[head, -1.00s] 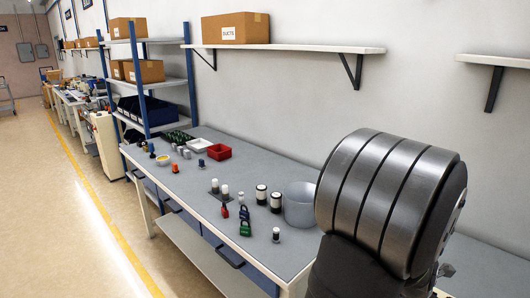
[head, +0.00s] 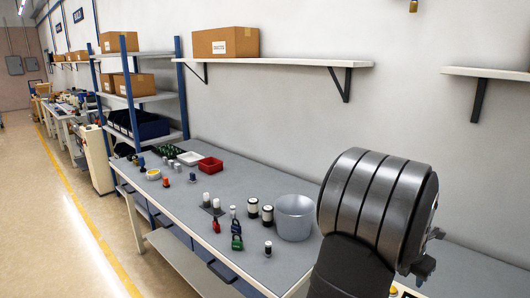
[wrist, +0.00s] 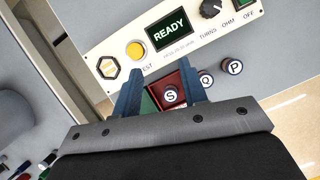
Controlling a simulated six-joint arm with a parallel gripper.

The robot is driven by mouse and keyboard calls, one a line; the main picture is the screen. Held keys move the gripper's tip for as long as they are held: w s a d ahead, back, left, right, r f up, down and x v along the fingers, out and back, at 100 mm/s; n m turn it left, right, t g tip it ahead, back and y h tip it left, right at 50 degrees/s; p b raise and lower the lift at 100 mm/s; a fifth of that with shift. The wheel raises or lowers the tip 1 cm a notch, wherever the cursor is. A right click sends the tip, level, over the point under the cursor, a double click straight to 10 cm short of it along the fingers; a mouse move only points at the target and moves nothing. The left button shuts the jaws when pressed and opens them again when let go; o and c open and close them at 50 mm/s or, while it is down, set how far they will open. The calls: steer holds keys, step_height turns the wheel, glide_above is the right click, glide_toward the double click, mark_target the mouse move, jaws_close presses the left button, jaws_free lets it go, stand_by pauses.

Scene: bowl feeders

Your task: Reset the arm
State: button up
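In the head view my arm's thick grey-and-black link fills the right side, and only a small dark part of my gripper (head: 425,265) shows beyond it. In the wrist view my gripper (wrist: 158,86) has its two blue fingers apart, with nothing visibly clamped. Between and beyond the fingers is a red square fixture (wrist: 186,78) with a round cap marked S (wrist: 171,95). A green patch lies beside it, partly hidden by the left finger. Whether the fingers touch the fixture cannot be told.
A control panel (wrist: 205,48) with a READY display lies beyond the fingers, with caps marked Q (wrist: 206,79) and P (wrist: 233,67) nearby. On the bench (head: 270,183) stand a grey bucket (head: 294,218), a red tray (head: 210,164), padlocks (head: 236,242) and several small cylinders.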

steer(key=w+a+f, duration=0.2)
steer(key=w+f, duration=0.1)
steer(key=w, duration=0.3)
steer(key=shift+w+a+f, duration=0.2)
steer(key=shift+w, duration=0.2)
steer(key=o, duration=1.3)
steer(key=shift+s, duration=0.1)
steer(key=shift+o, duration=0.2)
steer(key=s+d+f+m, duration=0.1)
steer(key=m, duration=0.2)
steer(key=s+d+f+m+t, duration=0.1)
steer(key=s+m, duration=0.1)
steer(key=m, duration=0.1)
steer(key=s+d+f+m+t+h, duration=0.1)
steer(key=s+m, duration=0.1)
steer(key=m, duration=0.1)
steer(key=s+m+t+h, duration=0.3)
steer(key=s+m+h, duration=0.4)
steer(key=s+m, duration=1.6)
steer(key=w+d+f+m, duration=0.1)
steer(key=w+d, duration=0.1)
steer(key=w+d+f+m, duration=0.1)
steer(key=w+d, duration=0.2)
steer(key=w+d+f+m, duration=0.1)
steer(key=w+d+m, duration=0.1)
steer(key=w+d, duration=0.1)
steer(key=shift+f+g, duration=0.25)
steer(key=shift+g, duration=0.05)
